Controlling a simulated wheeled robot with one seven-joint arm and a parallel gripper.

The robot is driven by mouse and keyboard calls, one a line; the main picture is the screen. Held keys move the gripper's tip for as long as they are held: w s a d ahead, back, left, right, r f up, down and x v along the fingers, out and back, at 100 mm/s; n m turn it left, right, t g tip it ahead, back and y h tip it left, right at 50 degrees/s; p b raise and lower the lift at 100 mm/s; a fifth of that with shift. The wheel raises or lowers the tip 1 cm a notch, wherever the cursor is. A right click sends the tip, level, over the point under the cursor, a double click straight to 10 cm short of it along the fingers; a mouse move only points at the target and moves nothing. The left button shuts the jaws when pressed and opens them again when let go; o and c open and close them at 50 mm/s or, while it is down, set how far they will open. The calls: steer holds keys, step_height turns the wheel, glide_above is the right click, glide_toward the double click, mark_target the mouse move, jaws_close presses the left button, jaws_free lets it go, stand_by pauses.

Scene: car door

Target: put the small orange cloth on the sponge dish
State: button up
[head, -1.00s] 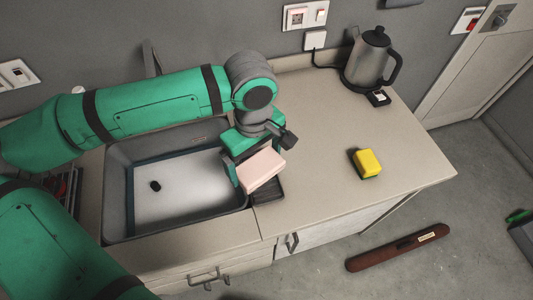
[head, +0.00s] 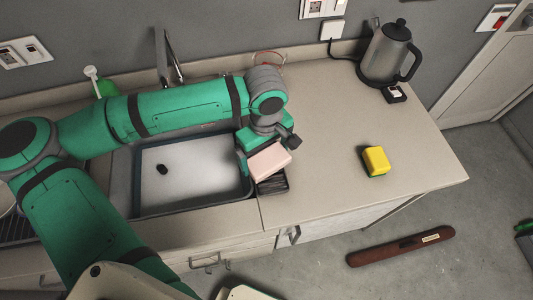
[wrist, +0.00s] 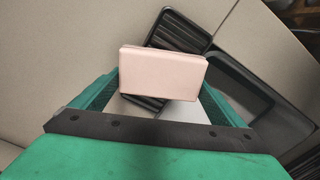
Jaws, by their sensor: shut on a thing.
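The small orange cloth (head: 269,161) looks like a pale pink, block-shaped piece. It also shows in the wrist view (wrist: 162,75), held between the green fingers. My gripper (head: 258,150) is shut on it, and in the wrist view the gripper (wrist: 160,90) spans its two sides. The sponge dish (head: 272,186) is black and ribbed, on the counter at the sink's right edge. In the wrist view the dish (wrist: 180,32) lies beyond and below the cloth, which hides its middle. The cloth appears to be above the dish, not touching it.
The sink (head: 190,170) is left of the dish. A yellow and green sponge (head: 375,160) sits on the counter to the right. A kettle (head: 388,55) stands at the back right. The counter (head: 325,130) between them is clear. A brown bar (head: 400,246) lies on the floor.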

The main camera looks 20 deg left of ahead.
mark_target(264, 155)
steer(key=shift+a+f, duration=0.1)
steer(key=shift+a, duration=0.05)
steer(key=o, duration=0.6)
steer(key=shift+o, duration=0.2)
step_height(264, 155, up, 12)
stand_by(0.4)
